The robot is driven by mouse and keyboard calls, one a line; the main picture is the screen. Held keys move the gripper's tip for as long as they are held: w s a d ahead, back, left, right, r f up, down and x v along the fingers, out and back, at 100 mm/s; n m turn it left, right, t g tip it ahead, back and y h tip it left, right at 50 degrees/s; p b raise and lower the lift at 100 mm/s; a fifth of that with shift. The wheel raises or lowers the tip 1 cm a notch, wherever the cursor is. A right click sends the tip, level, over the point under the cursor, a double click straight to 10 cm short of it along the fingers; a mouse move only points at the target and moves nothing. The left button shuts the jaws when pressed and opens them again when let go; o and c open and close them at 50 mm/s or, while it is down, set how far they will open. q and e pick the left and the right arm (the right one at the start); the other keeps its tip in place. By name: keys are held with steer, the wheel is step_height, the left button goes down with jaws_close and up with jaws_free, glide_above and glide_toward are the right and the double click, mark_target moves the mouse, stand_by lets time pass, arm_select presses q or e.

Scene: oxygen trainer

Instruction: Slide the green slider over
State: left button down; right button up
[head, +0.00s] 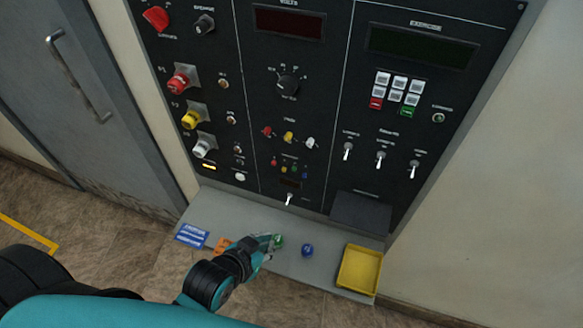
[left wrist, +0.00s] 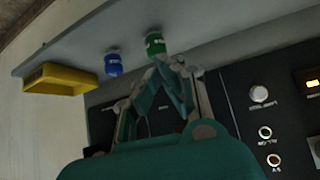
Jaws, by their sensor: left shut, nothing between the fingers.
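A green cylinder with a white-lettered band (head: 279,241) stands on the grey ledge below the panel. It also shows in the left wrist view (left wrist: 155,43). My left gripper (head: 270,244) is shut and empty, its fingertips right at the green cylinder; I cannot tell whether they touch. In the left wrist view the fingertips (left wrist: 168,62) are close beside it. A row of small coloured controls (head: 289,168) sits low in the panel's middle section; they are too small to tell which is a green slider. My right gripper is not in view.
A similar blue cylinder (head: 308,250) stands just right of the green one. A yellow tray (head: 360,270) lies at the ledge's right end. A toggle switch (head: 289,199) sticks out above the ledge.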

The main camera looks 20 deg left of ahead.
arm_select(q)
steer(key=w+d+r+t, duration=0.3)
steer(key=w+r+t, duration=0.1)
steer(key=r+t, duration=0.25)
steer(key=n+t+y, duration=0.1)
steer(key=n+t, duration=0.1)
steer(key=t, duration=0.5)
glide_toward(297, 156)
steer(key=s+r, duration=0.3)
steer(key=s, duration=0.1)
steer(key=shift+w+g+p, duration=0.25)
steer(key=shift+p, duration=0.1)
steer(key=shift+w+r, duration=0.1)
steer(key=shift+w, duration=0.05)
steer(key=x, duration=0.9)
steer(key=shift+w+f+b, duration=0.2)
steer(key=shift+f+b, duration=0.3)
steer(key=shift+f, duration=0.05)
steer(key=shift+w+f+b, duration=0.2)
steer(key=shift+f+b, duration=0.25)
steer(key=shift+f, duration=0.1)
steer(key=shift+f+b, duration=0.8)
steer(key=shift+b, duration=0.1)
steer(key=shift+s, duration=0.1)
